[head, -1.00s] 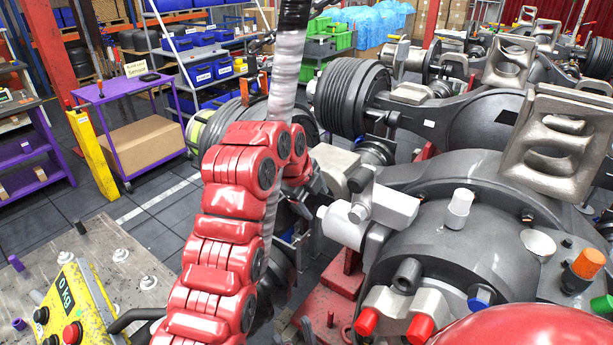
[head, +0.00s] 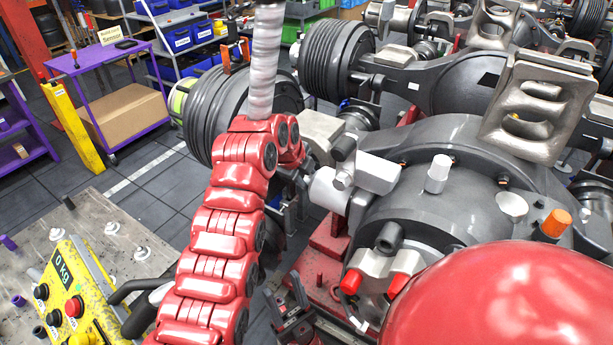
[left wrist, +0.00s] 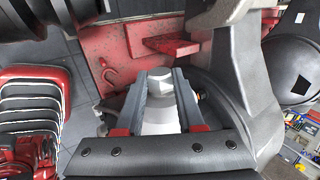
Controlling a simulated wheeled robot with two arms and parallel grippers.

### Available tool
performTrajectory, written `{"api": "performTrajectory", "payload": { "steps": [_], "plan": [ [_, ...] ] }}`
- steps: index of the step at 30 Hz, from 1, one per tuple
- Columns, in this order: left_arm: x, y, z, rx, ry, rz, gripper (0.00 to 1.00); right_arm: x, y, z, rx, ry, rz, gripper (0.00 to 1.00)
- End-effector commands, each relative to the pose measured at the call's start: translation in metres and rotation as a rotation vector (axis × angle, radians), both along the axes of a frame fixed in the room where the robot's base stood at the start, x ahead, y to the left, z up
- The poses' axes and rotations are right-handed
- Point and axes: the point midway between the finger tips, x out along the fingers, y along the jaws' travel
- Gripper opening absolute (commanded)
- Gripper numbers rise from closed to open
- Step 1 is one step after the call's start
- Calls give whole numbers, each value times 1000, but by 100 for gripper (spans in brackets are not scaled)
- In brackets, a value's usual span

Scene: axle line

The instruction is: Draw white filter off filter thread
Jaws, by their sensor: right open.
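The white filter (head: 325,190) lies sideways against a light grey block (head: 380,173) on the near axle housing. My left gripper (head: 303,180) is at its left end, partly hidden behind my red arm links. In the left wrist view my left gripper (left wrist: 161,82) has one grey finger on each side of the white filter (left wrist: 159,120). Both fingers seem to touch it, and a pale hexagonal part shows at the far end. The filter thread is hidden. My right gripper (head: 284,293) is open and low, below the filter.
The dark axle housing (head: 455,225) fills the right, with red-capped fittings below the filter. A red stand (head: 325,285) is under it. A worn bench with a yellow control box (head: 75,290) stands at left.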

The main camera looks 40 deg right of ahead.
Motion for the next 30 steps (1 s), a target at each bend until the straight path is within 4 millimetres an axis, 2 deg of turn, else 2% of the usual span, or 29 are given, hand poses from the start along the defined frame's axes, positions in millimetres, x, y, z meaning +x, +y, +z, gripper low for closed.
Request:
{"api": "performTrajectory", "payload": {
  "steps": [1, 4, 5, 30],
  "plan": [
    [0, 0, 0, 0, 0, 0, 20, 0, 0, 0, 0, 0, 0, 50],
    [0, 0, 0, -1, 0, 0, 2, 0, 0, 0, 0, 0, 0, 50],
    [0, 0, 0, -1, 0, 0, 0, 0, 0, 0, 0, 0, 0, 50],
    [0, 0, 1, -1, -1, 1, 0, 0, 0, 0, 0, 0, 0, 50]
  ]
}}
